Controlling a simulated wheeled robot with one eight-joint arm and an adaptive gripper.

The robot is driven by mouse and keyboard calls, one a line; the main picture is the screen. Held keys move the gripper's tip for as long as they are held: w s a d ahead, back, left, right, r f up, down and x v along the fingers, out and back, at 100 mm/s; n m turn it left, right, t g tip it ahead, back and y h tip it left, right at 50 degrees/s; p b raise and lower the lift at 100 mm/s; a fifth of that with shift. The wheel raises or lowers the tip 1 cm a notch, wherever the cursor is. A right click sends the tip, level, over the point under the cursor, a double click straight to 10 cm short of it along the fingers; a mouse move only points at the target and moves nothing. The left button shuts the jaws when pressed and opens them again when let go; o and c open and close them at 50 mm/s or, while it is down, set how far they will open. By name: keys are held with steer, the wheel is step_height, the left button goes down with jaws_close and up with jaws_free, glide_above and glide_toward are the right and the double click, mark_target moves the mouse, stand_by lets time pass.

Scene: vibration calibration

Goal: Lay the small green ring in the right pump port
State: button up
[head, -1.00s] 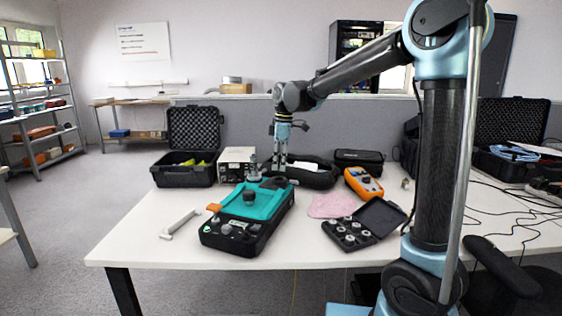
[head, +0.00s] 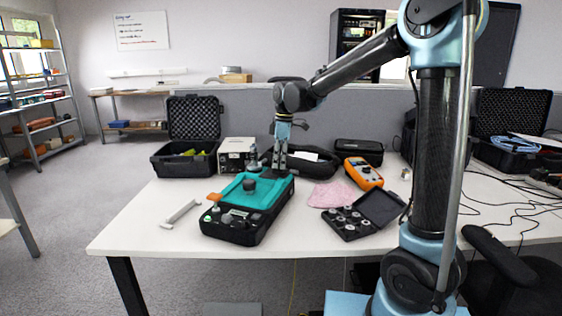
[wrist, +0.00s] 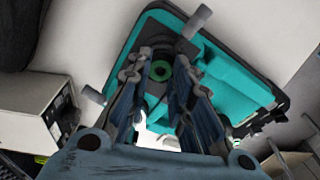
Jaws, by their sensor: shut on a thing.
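My gripper (head: 280,170) points down over the far end of the black calibration unit (head: 230,230) with its teal top (head: 262,200). In the wrist view my two fingers (wrist: 162,72) stand either side of the small green ring (wrist: 160,70), which I hold between the tips. Behind the ring is a dark grey part of the unit; I cannot tell how far apart they are. Grey cylinders (wrist: 195,22) stand near the unit's edge, one on either side of the fingers. The right pump port cannot be made out clearly. The ring is too small to see in the head view.
A grey instrument box (head: 236,154) and an open black case (head: 186,155) stand behind the unit. An orange multimeter (head: 363,173), pink cloth (head: 334,194) and small open case (head: 350,234) lie right. The table's front left is mostly clear.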

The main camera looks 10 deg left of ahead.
stand_by(0.4)
steer(key=o, duration=0.7)
steer(key=shift+o, duration=0.2)
